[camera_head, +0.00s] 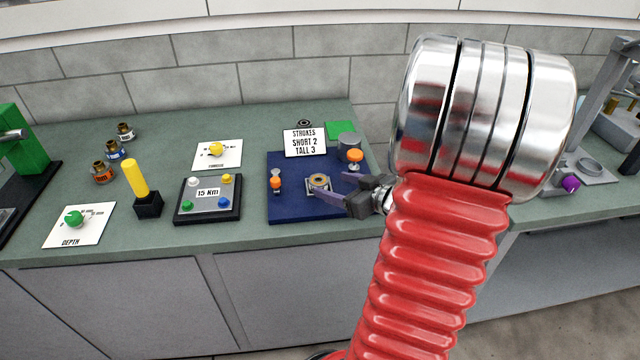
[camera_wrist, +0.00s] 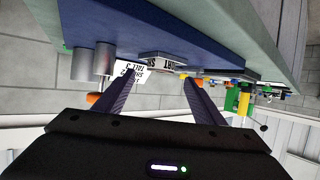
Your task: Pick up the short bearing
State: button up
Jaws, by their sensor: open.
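A ring-shaped bearing (camera_head: 319,178), brassy with a dark middle, sits in a pale square block (camera_head: 311,188) on the blue board (camera_head: 285,210). I take it for the short bearing, though its height is hard to judge. My gripper (camera_head: 329,184) is open and empty, its two dark purple fingers reaching in from the right, close to the block. Contact cannot be told. In the wrist view, the open fingers (camera_wrist: 160,78) point towards a grey block with partly readable lettering (camera_wrist: 165,58); the bearing is not clearly visible there.
A sign reading "STROKES SHORT 2 TALL 3" (camera_head: 305,142) stands behind the block. Orange-topped posts stand at the left (camera_head: 276,180) and back right (camera_head: 355,156). A button box (camera_head: 208,199) is further left.

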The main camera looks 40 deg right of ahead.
aim_at(318, 180)
jog(key=shift+w, duration=0.1)
jog(key=shift+x, duration=2.55)
jog(key=shift+a, duration=0.1)
jog(key=c, duration=1.5)
jog(key=shift+o, duration=0.2)
jog(key=shift+r, duration=0.15)
notch_tip(318, 180, up, 10)
